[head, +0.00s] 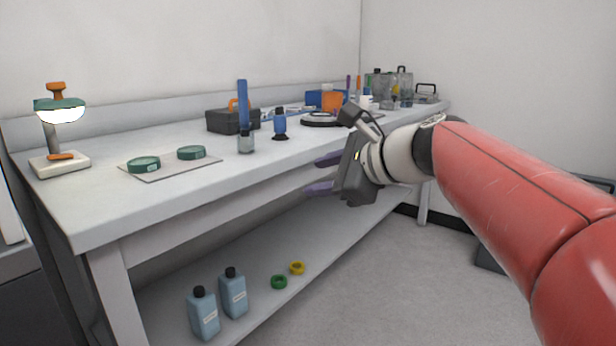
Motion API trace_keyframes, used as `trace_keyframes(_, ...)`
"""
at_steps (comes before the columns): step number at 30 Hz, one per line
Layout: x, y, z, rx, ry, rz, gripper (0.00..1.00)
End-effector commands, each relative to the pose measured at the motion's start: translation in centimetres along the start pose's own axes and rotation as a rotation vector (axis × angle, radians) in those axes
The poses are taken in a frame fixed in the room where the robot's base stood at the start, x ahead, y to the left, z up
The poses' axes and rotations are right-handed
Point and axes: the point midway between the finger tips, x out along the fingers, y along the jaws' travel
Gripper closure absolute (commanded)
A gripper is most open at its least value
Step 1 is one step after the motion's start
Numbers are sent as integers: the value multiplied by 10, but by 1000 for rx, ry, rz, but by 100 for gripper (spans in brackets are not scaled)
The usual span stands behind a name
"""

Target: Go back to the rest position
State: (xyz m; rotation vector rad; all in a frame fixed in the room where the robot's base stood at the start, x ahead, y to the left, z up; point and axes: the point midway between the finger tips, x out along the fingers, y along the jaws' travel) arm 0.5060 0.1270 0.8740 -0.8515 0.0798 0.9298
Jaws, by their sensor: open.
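My gripper (320,175) is in the head view at the end of my red and white arm, which reaches in from the right. Its two purple fingers are apart, with nothing between them. They point left, in front of the bench's front edge. Part of the white bench (215,205) behind the gripper is hidden by it. No object is touching the fingers as far as I can see.
Bottles (204,315) and tape rolls stand on the lower shelf. Floor (400,270) is clear below my arm.

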Motion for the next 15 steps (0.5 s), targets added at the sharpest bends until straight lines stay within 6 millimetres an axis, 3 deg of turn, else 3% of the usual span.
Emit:
trace_keyframes(5, -35, 73, -32, -448, 201, 149, 58)
trace_keyframes(9, -78, 150, -77, -942, 349, 392, 58)
trace_keyframes(12, -108, 194, -109, -1250, 399, 582, 58)
trace_keyframes(15, -130, 225, -133, -1478, 410, 744, 58)
